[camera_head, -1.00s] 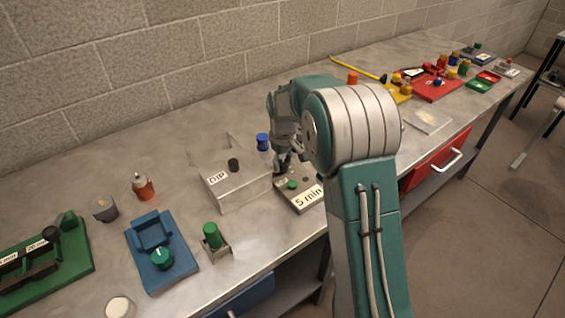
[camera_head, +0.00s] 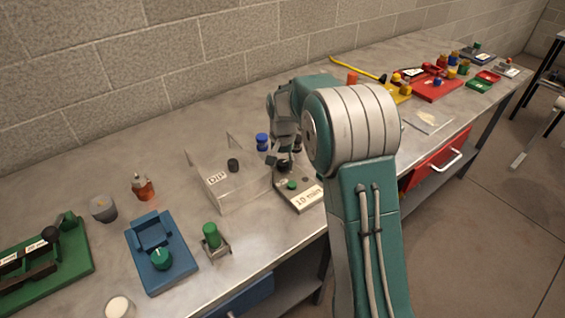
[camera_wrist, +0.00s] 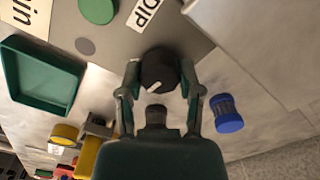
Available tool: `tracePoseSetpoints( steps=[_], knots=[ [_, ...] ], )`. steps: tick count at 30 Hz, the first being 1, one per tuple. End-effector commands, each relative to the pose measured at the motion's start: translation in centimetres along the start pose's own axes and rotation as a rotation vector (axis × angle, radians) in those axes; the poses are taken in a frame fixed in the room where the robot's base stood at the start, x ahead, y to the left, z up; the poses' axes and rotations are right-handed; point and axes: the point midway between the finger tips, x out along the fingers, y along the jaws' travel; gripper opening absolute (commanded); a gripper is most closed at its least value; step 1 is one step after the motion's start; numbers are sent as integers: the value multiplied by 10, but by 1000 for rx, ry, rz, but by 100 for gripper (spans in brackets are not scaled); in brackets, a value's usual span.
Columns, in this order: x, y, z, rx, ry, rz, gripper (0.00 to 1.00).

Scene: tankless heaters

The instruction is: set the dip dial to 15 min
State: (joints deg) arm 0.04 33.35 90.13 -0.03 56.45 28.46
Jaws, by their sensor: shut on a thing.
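The dip dial (camera_wrist: 158,70) is a round black knob with a white pointer mark, which points to the lower left in the wrist view. A white "DIP" label (camera_wrist: 146,13) lies beside it. My gripper (camera_wrist: 159,73) is shut on the dial, one finger on each side. In the head view, my gripper (camera_head: 283,160) is over the back of a small grey timer plate (camera_head: 292,204), and the dial is mostly hidden. The plate's display (camera_head: 307,197) reads "10 min". A green button (camera_head: 291,185) sits on the plate.
A clear box (camera_head: 235,190) with a black knob and a "DIP" label stands left of the plate. A blue knobbed piece (camera_head: 262,142) is close behind my gripper. It also shows in the wrist view (camera_wrist: 227,113). A green cylinder (camera_head: 211,235) stands at the front left.

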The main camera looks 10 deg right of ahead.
Motion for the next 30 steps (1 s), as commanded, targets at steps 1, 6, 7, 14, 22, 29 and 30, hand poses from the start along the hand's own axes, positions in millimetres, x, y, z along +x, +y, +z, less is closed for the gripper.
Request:
tracePoseSetpoints(
  steps=[1,6,7,14,22,29,30],
  knots=[
    [3,0,2,44,-6,2,0],
    [3,0,2,205,-6,2,0],
    [3,0,2,233,-6,3,0],
    [3,0,2,432,-7,3,0],
    [3,-1,2,599,-6,4,0],
    [3,-1,2,674,-6,3,0],
    [3,-1,2,681,-6,3,0]
  ],
)
